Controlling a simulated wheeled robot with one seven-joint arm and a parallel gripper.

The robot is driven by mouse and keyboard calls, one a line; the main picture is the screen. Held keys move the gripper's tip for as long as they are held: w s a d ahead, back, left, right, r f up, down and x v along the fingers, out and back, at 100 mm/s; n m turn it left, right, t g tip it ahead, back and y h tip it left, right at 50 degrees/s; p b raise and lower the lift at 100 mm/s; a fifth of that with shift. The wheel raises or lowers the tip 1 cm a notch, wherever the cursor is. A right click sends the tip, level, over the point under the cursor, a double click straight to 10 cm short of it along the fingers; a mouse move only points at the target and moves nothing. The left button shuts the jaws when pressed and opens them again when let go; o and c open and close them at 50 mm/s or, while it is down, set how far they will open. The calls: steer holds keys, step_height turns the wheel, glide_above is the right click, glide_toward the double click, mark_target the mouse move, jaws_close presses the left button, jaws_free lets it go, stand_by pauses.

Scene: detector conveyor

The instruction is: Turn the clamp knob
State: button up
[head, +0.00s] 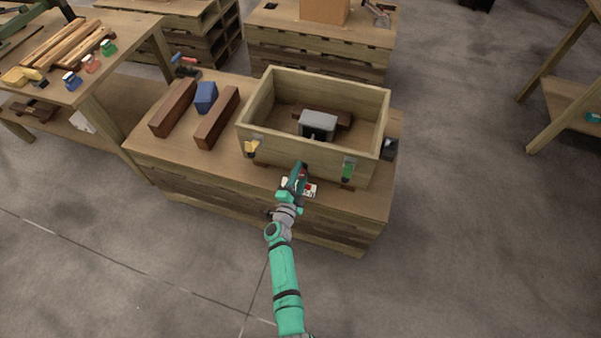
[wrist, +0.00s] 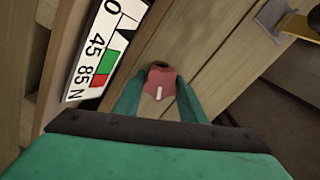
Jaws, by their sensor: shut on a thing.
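The clamp knob (wrist: 160,84) is red and lobed with a white mark, and shows in the wrist view against the wooden box front. My gripper (wrist: 158,80) is shut on it, a teal finger at each side. In the head view my gripper (head: 301,169) is at the low front of the open wooden box (head: 320,84), and hides the knob. A white gauge plate (wrist: 107,48) beside the knob reads 0, 45, 85 N, with green and red bands. A thin black line lies across the plate near the green band. A grey block (head: 318,122) sits inside the box.
A yellow clip (head: 251,149) and a green clip (head: 348,168) are on the box front, either side of my gripper. Two brown bars (head: 217,118) and a blue block (head: 206,96) lie on the pallet table left of the box. Floor in front is clear.

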steer(key=shift+a+f+m, duration=0.15)
steer(key=shift+a+m, duration=0.1)
steer(key=shift+m, duration=0.05)
steer(key=shift+s+d+m, duration=0.1)
steer(key=shift+d+m, duration=0.15)
steer(key=shift+m, duration=0.05)
steer(key=o, duration=1.1)
steer(key=shift+c, duration=0.2)
steer(key=v, duration=1)
steer(key=shift+s+a, duration=0.15)
steer(key=shift+s, duration=0.25)
